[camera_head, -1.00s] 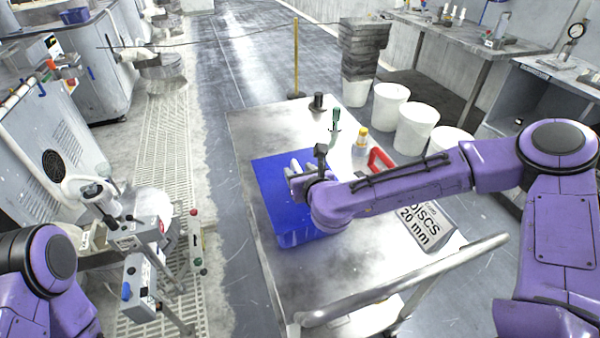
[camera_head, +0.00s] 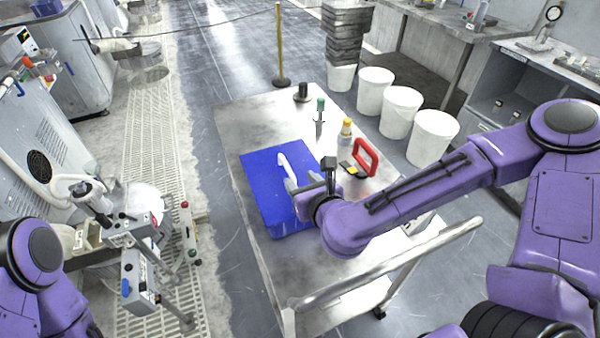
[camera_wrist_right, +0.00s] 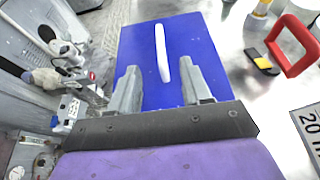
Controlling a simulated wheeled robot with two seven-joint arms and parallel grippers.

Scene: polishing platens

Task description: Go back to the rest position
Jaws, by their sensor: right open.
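My right gripper (camera_head: 302,186) is over the right side of a blue mat (camera_head: 258,186) on the metal cart. In the right wrist view its two fingers (camera_wrist_right: 160,88) are spread apart with nothing between them. A slim white object (camera_head: 289,166) lies on the mat; in the right wrist view it (camera_wrist_right: 162,54) shows beyond the fingertips, apart from them. My right arm reaches in from the right and hides part of the cart. Only the purple shoulder part of my left arm shows at the lower left; its gripper is out of view.
The cart top (camera_head: 240,125) carries a red-handled tool (camera_head: 366,158), a yellow-capped bottle (camera_head: 346,132), a green-topped item (camera_head: 320,108) and a dark cylinder (camera_head: 302,92). A metal handle rail (camera_head: 400,262) runs along the near side. White buckets (camera_head: 400,112) stand behind right. Machines line the left.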

